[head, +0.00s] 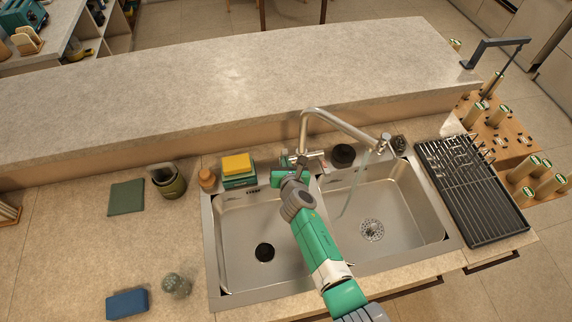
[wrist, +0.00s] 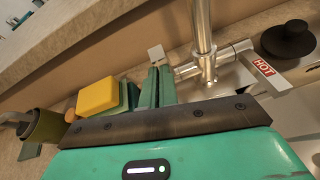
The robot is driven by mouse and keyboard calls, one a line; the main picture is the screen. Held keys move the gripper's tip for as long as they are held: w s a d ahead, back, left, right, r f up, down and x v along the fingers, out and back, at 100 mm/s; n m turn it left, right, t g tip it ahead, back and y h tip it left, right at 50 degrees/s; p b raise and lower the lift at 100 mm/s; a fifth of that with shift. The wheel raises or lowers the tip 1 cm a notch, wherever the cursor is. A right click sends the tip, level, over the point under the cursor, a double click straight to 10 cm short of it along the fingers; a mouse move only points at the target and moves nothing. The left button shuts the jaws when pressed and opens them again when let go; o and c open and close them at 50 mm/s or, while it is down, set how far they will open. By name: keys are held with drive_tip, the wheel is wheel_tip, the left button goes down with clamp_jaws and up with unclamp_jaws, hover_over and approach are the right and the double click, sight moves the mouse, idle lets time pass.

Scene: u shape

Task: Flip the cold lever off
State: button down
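The metal faucet (head: 340,122) arches over the sink's right basin, and a thin stream of water (head: 362,175) falls from its spout. In the wrist view the faucet post (wrist: 203,40) stands right of my fingers. A lever marked HOT (wrist: 264,68) points right from its base. On the other side, a metal arm runs left toward a small pale tag (wrist: 157,53), which looks like the cold lever's end; its lettering is not readable. My gripper (wrist: 158,85) has its green fingers together, just in front of that tag. Contact cannot be told. In the head view my gripper (head: 292,172) hides the cold lever.
A yellow sponge (head: 236,164) on a green box and an orange-brown jar (head: 207,179) stand left of the faucet. A black round knob-like object (head: 343,155) is right of it. A raised counter ledge (head: 220,80) runs behind. A dish rack (head: 470,190) stands right.

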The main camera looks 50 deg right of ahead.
drive_tip(key=shift+w+d+r, duration=0.1)
drive_tip(key=shift+w+r, duration=0.1)
drive_tip(key=shift+r, duration=0.25)
drive_tip(key=w+r+p+v, duration=0.1)
drive_tip(key=r+p+v, duration=0.1)
drive_tip(key=p+v, duration=0.8)
drive_tip(key=shift+s+a+r, duration=0.2)
drive_tip(key=shift+s+a, duration=0.15)
